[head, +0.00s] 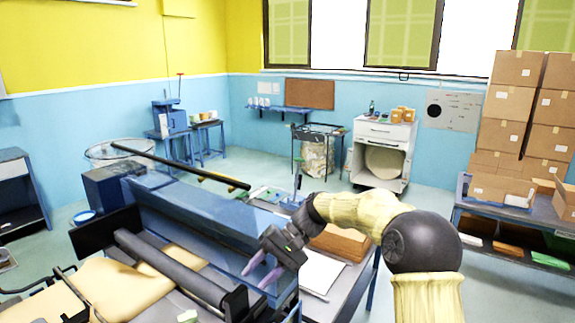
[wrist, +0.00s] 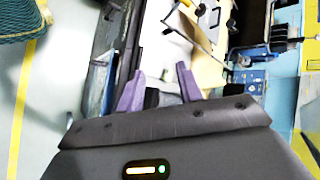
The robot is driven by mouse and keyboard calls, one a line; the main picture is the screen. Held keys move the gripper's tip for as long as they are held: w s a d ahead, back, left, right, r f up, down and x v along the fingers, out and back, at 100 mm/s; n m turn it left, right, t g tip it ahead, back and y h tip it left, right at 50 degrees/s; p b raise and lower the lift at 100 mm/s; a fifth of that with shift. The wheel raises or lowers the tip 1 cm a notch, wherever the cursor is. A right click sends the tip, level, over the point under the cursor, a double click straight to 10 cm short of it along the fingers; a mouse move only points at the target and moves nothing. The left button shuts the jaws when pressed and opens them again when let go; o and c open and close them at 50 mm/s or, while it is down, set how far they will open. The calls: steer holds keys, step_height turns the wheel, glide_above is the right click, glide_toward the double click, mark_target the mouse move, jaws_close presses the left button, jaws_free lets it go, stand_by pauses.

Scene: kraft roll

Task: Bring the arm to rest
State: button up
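My gripper (head: 262,270) is at the end of my pale-yellow-sleeved arm, in the lower middle of the head view. It hangs tilted downward over the near right end of the blue machine (head: 205,215). Its two purple fingers also show in the wrist view (wrist: 159,82), spread apart with nothing between them. Kraft paper (head: 115,285) lies on the machine beside a dark roller (head: 170,265), to the left of the gripper. I cannot tell the exact gap between the fingertips and the machine.
A table with a white sheet (head: 318,272) and a brown stack (head: 342,243) is close to the gripper's right. A long black bar (head: 180,166) reaches across above the machine. Cardboard boxes (head: 512,110) stand on a bench at right. Open floor (head: 440,200) lies behind the arm.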

steer(key=s+d+f+t+h, duration=0.3)
steer(key=s+d+f+h, duration=0.1)
steer(key=s+d, duration=0.6)
steer(key=s+d+f+m+t+h, duration=0.1)
steer(key=s+d+f+t+h, duration=0.2)
steer(key=s+d, duration=0.7)
step_height(320, 180, down, 4)
steer(key=shift+d+r+t+h, duration=0.3)
steer(key=shift+d+h, duration=0.45)
steer(key=shift+h, duration=0.25)
steer(key=shift+w, duration=0.1)
steer(key=shift+d, duration=0.15)
